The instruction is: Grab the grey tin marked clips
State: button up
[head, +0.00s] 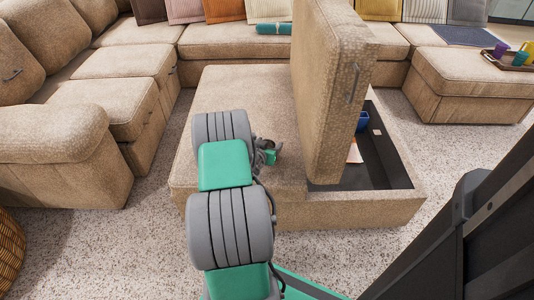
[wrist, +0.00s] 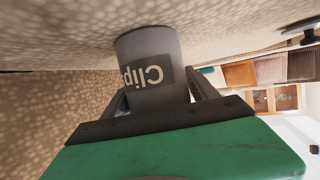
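The grey tin (wrist: 150,60) shows in the wrist view with a dark label reading "Clips", upside down in the picture. My gripper (wrist: 157,88) has its two dark fingers on either side of the tin, close against its edges. I cannot tell whether they press on it. The tin's far end is close to a beige fabric surface; the gripper body hides its near end. In the head view my gripper (head: 270,152) is low over the top of the beige storage ottoman (head: 235,88), left of its raised lid; I cannot make out the tin clearly there.
The raised lid (head: 328,85) stands upright just right of my gripper. The open compartment (head: 385,165) beyond it holds a blue item (head: 362,121). A sectional sofa (head: 115,100) lies left and behind; a tray with cups (head: 512,60) sits on the far-right ottoman.

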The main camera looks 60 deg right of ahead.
jog(key=c, duration=1)
